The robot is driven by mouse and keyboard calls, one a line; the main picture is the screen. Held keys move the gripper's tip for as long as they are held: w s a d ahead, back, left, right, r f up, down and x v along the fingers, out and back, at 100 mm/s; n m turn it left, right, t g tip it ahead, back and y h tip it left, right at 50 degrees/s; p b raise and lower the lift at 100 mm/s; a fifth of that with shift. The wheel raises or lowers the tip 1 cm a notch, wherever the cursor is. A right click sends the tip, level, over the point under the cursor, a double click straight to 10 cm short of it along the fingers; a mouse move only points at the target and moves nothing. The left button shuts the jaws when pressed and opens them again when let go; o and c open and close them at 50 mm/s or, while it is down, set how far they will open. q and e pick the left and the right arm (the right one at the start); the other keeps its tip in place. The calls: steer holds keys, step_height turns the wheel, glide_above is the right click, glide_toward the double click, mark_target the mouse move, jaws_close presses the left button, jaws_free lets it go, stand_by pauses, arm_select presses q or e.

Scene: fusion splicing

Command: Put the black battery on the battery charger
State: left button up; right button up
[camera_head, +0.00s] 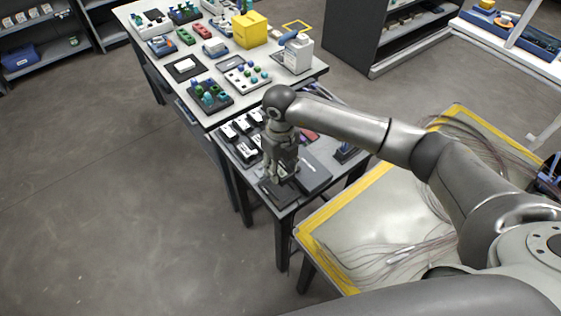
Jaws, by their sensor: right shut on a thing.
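My right gripper (279,176) points down over the front of the small table and is shut on a small dark thing, most likely the black battery, which the fingers largely hide. A flat black unit (272,191), probably the battery charger, lies on the tabletop right under the fingertips. I cannot tell whether the held thing touches it. My left gripper is not in view.
Several black-and-white units (240,130) stand in rows behind the gripper on the small table (287,209). A dark grey flat case (314,172) lies right of the gripper. A longer table behind holds a yellow box (249,30). A yellow-edged table (345,225) with cables stands to the right.

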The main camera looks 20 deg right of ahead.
steer(key=b, duration=0.3)
glide_above(280, 188)
steer(key=shift+f, duration=2.3)
steer(key=shift+f+b, duration=0.95)
steer(key=shift+f, duration=0.25)
steer(key=shift+f+b, duration=0.15)
steer(key=shift+b, duration=0.2)
steer(key=o, duration=1.5)
steer(key=shift+c, duration=0.2)
steer(key=shift+f, duration=0.1)
step_height(280, 188, up, 12)
steer(key=shift+r, duration=0.1)
